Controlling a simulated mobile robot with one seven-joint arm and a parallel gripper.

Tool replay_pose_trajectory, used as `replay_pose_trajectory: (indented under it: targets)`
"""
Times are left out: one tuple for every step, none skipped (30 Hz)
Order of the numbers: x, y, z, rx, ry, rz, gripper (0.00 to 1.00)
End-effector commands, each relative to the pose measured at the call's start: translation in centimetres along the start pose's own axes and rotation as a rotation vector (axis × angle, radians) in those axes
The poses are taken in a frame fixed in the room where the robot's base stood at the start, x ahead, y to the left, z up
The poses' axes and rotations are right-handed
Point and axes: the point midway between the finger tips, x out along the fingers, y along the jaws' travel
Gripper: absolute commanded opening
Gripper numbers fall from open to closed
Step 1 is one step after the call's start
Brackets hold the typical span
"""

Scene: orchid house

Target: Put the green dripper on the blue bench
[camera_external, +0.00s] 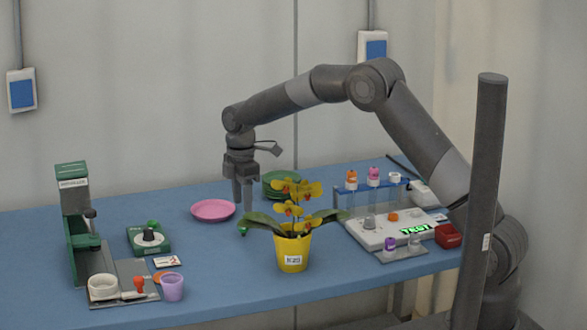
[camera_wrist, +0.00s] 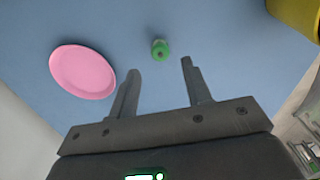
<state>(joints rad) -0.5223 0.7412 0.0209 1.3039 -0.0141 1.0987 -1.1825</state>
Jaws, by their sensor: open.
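The green dripper (camera_wrist: 160,50) lies on the blue bench (camera_wrist: 195,20), small and seen from above in the wrist view. In the external view the green dripper (camera_external: 243,231) is a small green spot on the blue bench (camera_external: 215,270), just below my gripper (camera_external: 243,207) and left of the yellow pot. My gripper (camera_wrist: 157,80) is open, pointing down, with nothing between its fingers. In the wrist view the dripper shows between the lines of the two fingers, a little beyond their tips, and appears apart from them.
A pink saucer (camera_external: 213,210) lies left of my gripper. A yellow pot (camera_external: 293,252) with an orchid stands close on the right, green saucers (camera_external: 281,184) behind. A tube rack (camera_external: 372,200) stands further right; a green press (camera_external: 78,220) stands far left. The front middle bench is clear.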

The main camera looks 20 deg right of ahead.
Motion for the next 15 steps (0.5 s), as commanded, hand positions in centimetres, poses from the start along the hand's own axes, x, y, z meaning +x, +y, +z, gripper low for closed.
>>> replay_pose_trajectory:
  targets:
    - [-1.3,0.1,-0.1,0.000,0.002,0.003,0.45]
    - [-1.9,0.1,-0.1,-0.001,0.002,0.004,0.45]
    - [-2.6,0.0,0.0,-0.001,0.001,0.002,0.45]
    - [-3.2,0.0,0.0,-0.001,0.001,0.002,0.45]
    - [-3.7,0.1,0.0,-0.001,0.001,0.003,0.45]
    - [-4.3,0.1,0.0,-0.001,0.000,0.002,0.45]
    - [-4.7,0.1,0.0,-0.001,0.000,0.003,0.45]
    - [-5.0,0.1,0.0,-0.001,0.000,0.002,0.45]
    - [-5.4,0.0,0.0,-0.001,0.000,0.001,0.45]
    - [-5.6,0.0,0.0,-0.001,0.000,0.000,0.45]
    - [-5.8,0.0,0.0,-0.001,0.000,0.000,0.45]
    - [-6.0,0.0,0.0,-0.001,0.000,0.000,0.45]
    - [-6.0,0.0,0.0,-0.001,0.000,0.000,0.45]
    - [-6.1,0.0,0.0,-0.001,0.000,0.000,0.45]
    - [-6.2,0.0,0.0,-0.001,0.000,0.000,0.45]
